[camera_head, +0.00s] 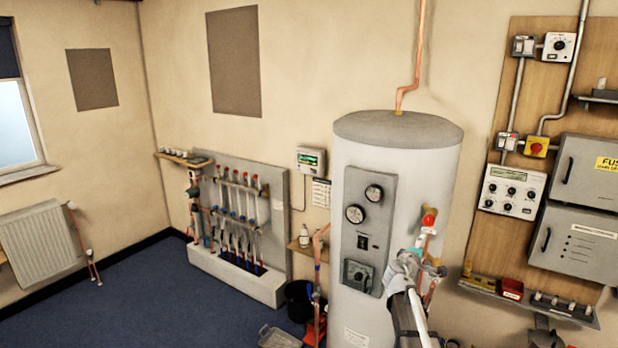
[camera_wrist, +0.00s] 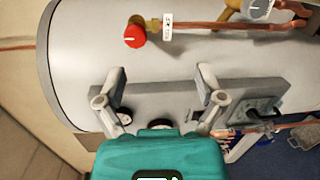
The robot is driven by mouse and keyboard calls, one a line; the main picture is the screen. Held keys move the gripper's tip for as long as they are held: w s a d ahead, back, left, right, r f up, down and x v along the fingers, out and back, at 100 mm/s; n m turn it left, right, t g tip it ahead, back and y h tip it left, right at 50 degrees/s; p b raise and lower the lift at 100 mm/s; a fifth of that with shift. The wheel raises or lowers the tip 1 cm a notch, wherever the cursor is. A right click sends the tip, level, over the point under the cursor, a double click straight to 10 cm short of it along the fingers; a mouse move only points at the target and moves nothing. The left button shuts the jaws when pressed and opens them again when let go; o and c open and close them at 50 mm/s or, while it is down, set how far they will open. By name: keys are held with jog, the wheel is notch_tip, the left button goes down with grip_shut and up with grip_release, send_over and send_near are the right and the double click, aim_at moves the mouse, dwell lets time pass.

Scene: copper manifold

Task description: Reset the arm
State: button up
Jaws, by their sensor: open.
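My gripper (camera_wrist: 158,88) is open in the wrist view, its two fingers spread apart with nothing between them. Its teal body fills the bottom of that view. In the head view, my gripper (camera_head: 404,265) is in front of the right side of a tall white cylinder tank (camera_head: 352,290). A grey control panel (camera_head: 370,215) with dials is on the tank front, left of the gripper. The tank (camera_wrist: 90,45) shows sideways in the wrist view, with the panel behind the fingers. A red valve knob (camera_wrist: 134,36) is beyond the fingertips; whether anything touches cannot be told.
Copper pipes with a red valve (camera_head: 429,217) run up the tank's right side, close to my gripper. Grey electrical boxes (camera_head: 590,170) and a small shelf are on the right. A pipe manifold (camera_head: 235,215) stands at the left wall. Blue floor (camera_head: 150,300) is open at left.

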jog(key=s+a+f+m+g+y+b, duration=0.3)
jog(key=s+a+f+m+g, duration=0.2)
jog(key=s+f, duration=0.5)
jog(key=s+a+f+m+g+y+b, duration=0.2)
jog(key=s+a+f+m+g+y, duration=0.3)
jog(key=s+f, duration=0.55)
jog(key=s+a+f+m+g+y+b, duration=0.1)
jog(key=s+a+f+g+y, duration=0.2)
jog(key=s+a, duration=0.5)
jog(key=shift+a+f+b, duration=0.2)
jog(key=shift+a+b, duration=0.15)
jog(key=shift+a, duration=0.3)
